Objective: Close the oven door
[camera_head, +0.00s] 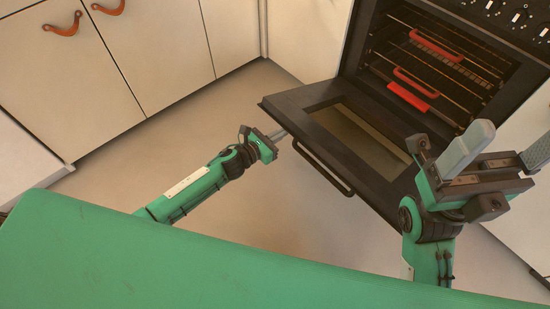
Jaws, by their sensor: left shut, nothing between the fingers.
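The oven (443,45) stands at the upper right with its dark cavity exposed. Its black door (295,103) hangs open, folded down toward me, with a glass window in it. A dark bar handle (325,168) runs along the door's near edge. My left gripper (284,133) is shut and empty, its tip close to the handle's left end and the door's near edge; I cannot tell whether it touches. My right gripper (502,145) is open and empty, fingers spread, in front of the door's right part, hiding some of it.
Red-handled racks (436,46) sit inside the oven. Control knobs (517,15) line its top. Pale cabinets (155,45) with leather pulls (63,28) stand at the left. Bare floor (270,205) lies below the door. My green body fills the bottom.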

